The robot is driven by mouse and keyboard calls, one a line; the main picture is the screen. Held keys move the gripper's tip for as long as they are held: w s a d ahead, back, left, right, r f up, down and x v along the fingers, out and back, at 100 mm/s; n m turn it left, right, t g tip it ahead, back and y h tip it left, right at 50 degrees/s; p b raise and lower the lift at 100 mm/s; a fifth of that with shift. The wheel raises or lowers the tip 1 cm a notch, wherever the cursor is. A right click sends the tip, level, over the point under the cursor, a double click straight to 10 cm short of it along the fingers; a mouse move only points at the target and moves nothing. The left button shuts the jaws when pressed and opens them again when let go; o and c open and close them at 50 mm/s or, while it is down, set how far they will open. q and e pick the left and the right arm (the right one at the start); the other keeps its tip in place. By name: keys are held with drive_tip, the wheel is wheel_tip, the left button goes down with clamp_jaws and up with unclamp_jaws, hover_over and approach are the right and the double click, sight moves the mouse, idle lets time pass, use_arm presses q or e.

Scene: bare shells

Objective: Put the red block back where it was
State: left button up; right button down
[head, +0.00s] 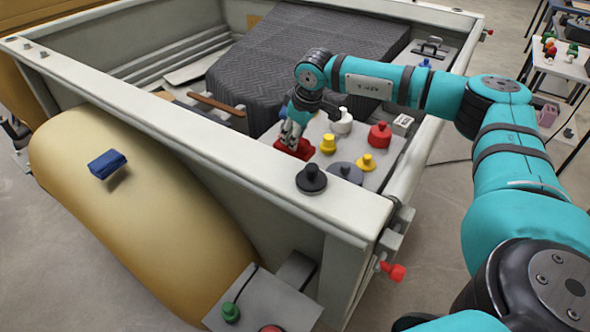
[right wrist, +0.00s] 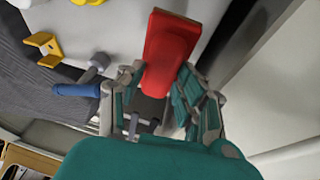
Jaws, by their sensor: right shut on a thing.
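The red block (head: 295,149) is low between the fingers of my right gripper (head: 292,131), over the grey panel inside the near wall of the big open box. In the right wrist view the red block (right wrist: 172,42) is a long piece that sticks out past the fingertips of my right gripper (right wrist: 160,85), which is shut on it. Grey surface lies behind it; I cannot tell whether the block touches that surface. My left gripper is not in view.
On the grey panel (head: 372,183) stand a white knob (head: 342,121), yellow knobs (head: 328,144), a red knob (head: 380,134) and dark round ones. The box's pale near rim (head: 200,138) runs close by. A blue block (head: 108,164) rests on the tan bulge outside.

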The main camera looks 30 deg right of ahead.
sight(296, 154)
wheel_tip(296, 154, down, 4)
drive_tip(key=shift+w+r+p, duration=0.1)
drive_tip(key=shift+r+p, duration=0.1)
drive_tip(key=shift+p, duration=0.1)
wheel_tip(296, 154, down, 3)
drive_tip(key=shift+f+p, duration=0.1)
drive_tip(key=shift+p, duration=0.4)
drive_tip(key=shift+f, duration=0.55)
drive_tip(key=c, duration=0.9)
unclamp_jaws()
drive_tip(key=b+v, duration=0.2)
drive_tip(key=v, duration=1)
drive_tip(key=shift+r+b, duration=0.1)
drive_tip(key=shift+b, duration=0.2)
